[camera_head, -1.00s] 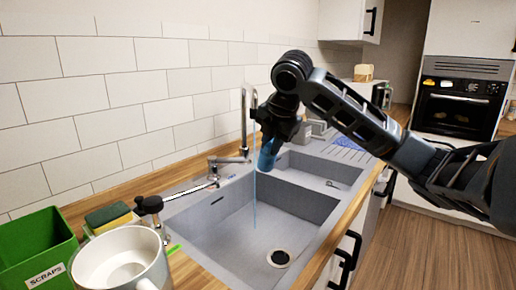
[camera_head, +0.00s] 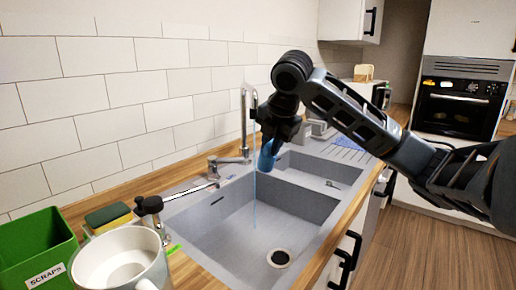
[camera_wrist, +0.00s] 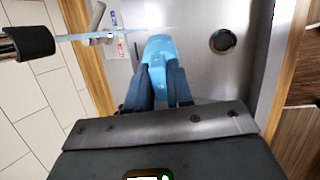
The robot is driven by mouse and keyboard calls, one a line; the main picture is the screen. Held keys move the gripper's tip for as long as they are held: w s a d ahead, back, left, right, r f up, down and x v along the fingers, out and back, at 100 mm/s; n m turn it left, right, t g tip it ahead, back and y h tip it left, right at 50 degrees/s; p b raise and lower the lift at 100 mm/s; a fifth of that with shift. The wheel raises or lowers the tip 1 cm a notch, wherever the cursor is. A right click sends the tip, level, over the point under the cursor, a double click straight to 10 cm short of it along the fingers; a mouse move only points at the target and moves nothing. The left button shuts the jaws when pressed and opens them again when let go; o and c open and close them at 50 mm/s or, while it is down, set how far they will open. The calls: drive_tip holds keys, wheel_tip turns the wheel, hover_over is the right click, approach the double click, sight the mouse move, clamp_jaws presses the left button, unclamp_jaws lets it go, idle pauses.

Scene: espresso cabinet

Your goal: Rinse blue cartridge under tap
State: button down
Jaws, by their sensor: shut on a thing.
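The blue cartridge (camera_head: 268,156) hangs below my gripper (camera_head: 272,138), over the sink in the head view. In the wrist view the cartridge (camera_wrist: 158,62) sits between the two dark fingers of my gripper (camera_wrist: 163,78), which is shut on it. The tap (camera_head: 246,125) stands behind the main basin (camera_head: 228,222), and a thin blue stream (camera_head: 254,200) falls from its spout into the basin. In the head view the stream passes close by the cartridge's left side. In the wrist view the stream (camera_wrist: 85,35) passes near the cartridge's far end; contact is hard to tell.
A white mug (camera_head: 122,264), a green scraps bin (camera_head: 36,252), a sponge (camera_head: 108,217) and a dark-topped dispenser (camera_head: 150,207) stand on the left counter. A smaller basin (camera_head: 312,170) lies behind the main one. A drain (camera_head: 279,258) is in the basin floor.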

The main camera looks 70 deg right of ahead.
drive_tip(key=shift+r, duration=0.1)
drive_tip(key=s+a+r+p, duration=0.2)
drive_tip(key=s+a+r, duration=0.1)
drive_tip(key=shift+s+a+r+p, duration=0.2)
drive_tip(key=shift+a+r+p, duration=0.15)
drive_tip(key=shift+r, duration=0.05)
idle(0.4)
idle(1.0)
